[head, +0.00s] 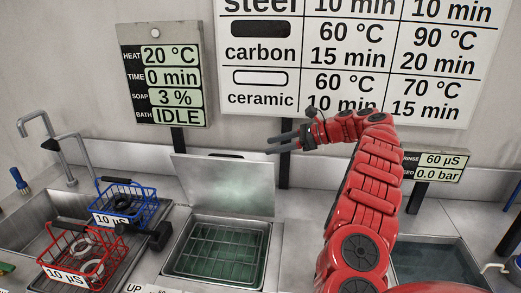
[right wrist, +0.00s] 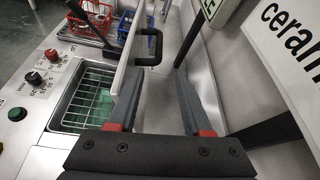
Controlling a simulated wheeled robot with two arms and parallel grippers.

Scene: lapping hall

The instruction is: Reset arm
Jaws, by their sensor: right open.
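My right arm (head: 370,200) reaches up from the lower right in the head view. Its gripper (head: 269,145) points left, in front of the wall and just right of the raised lid's top edge. Its two dark fingers are apart, with nothing held between them. My left gripper is not in view.
An open bath (head: 175,274) with a wire rack stands below the raised lid (head: 225,185). A red basket (head: 110,262) and a blue basket (head: 150,212), both holding rings, stand left by the sink. A water-filled basin (head: 435,262) lies right. Signs hang on the wall.

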